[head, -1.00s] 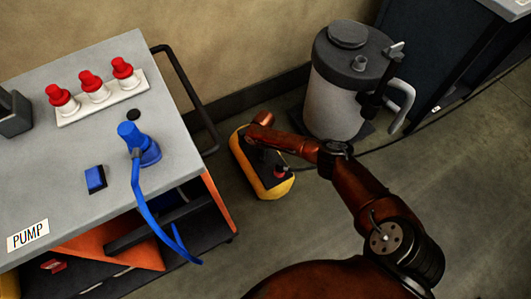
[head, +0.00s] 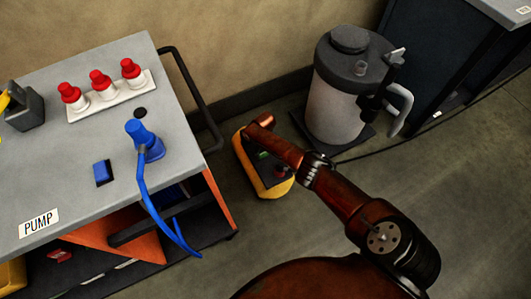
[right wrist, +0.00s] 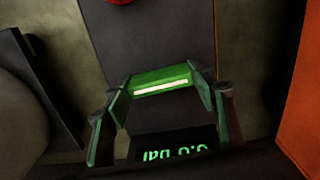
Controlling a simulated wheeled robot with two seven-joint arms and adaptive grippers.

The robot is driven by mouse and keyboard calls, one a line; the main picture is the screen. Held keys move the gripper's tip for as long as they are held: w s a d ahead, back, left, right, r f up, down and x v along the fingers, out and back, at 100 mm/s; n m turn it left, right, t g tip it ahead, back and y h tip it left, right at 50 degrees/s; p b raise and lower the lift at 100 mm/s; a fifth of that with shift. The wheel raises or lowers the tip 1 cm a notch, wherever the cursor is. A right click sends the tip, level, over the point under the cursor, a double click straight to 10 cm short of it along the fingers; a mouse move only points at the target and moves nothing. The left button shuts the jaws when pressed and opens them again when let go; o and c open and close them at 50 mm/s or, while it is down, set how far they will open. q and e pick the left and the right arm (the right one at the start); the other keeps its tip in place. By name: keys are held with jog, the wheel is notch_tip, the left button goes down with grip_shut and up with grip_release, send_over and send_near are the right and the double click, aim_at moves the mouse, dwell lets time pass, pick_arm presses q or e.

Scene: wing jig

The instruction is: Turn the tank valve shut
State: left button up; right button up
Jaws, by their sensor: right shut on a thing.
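The tank (head: 338,105) stands on the floor at the back, pale-bodied with a dark lid. On its right side are a black fitting (head: 374,100) with a light grey lever (head: 396,56) and a curved grey handle (head: 403,108). No gripper touches the tank. My right gripper (right wrist: 162,90) is low at the yellow box (head: 272,190) left of the tank, partly hidden by my arm in the head view. In the right wrist view its fingers close on a green block (right wrist: 160,80) with a glowing pale strip. My left gripper is out of view.
The grey PUMP cart (head: 60,190) at left carries several fittings, including red-capped ones (head: 101,82) and a blue connector (head: 145,142) with a hanging hose. A display (right wrist: 175,145) reads upside down "0.0 bar". A black cable crosses the floor, which is clear at right.

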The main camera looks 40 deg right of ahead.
aim_at(265, 152)
jog(key=shift+m, duration=0.5)
jog(key=o, duration=1.2)
jog(key=shift+c, duration=0.2)
notch_tip(265, 152, up, 12)
dwell(0.5)
